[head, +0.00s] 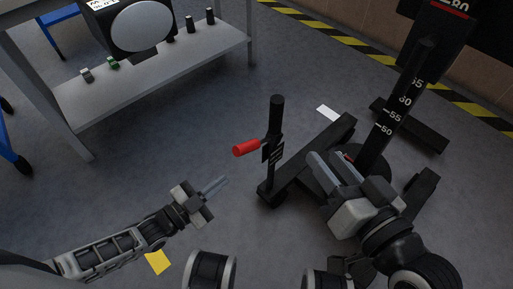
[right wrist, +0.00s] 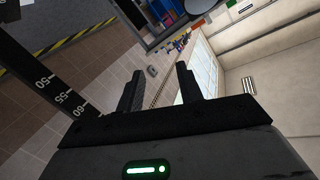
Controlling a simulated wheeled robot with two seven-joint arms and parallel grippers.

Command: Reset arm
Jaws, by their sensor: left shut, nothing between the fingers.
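The black sliding jack has a tall mast (head: 395,110) with white scale numbers. Its low base (head: 310,160) runs to a short black post (head: 276,115) that carries a red handle (head: 246,148) pointing left. My left gripper (head: 222,184) is shut and empty, below and left of the red handle and apart from it. My right gripper (head: 333,166) is open and appears empty, over the jack's base near the foot of the mast. Its two fingers show apart in the right wrist view (right wrist: 159,82), with the numbered mast (right wrist: 50,85) at the left. Whether it touches the jack is unclear.
A grey table (head: 160,80) with a round-faced device (head: 142,27) and several small parts stands at the upper left. Yellow-black floor tape (head: 345,45) runs along the back. A white sheet (head: 328,114) and a yellow patch (head: 158,262) lie on the floor. Floor left of the handle is clear.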

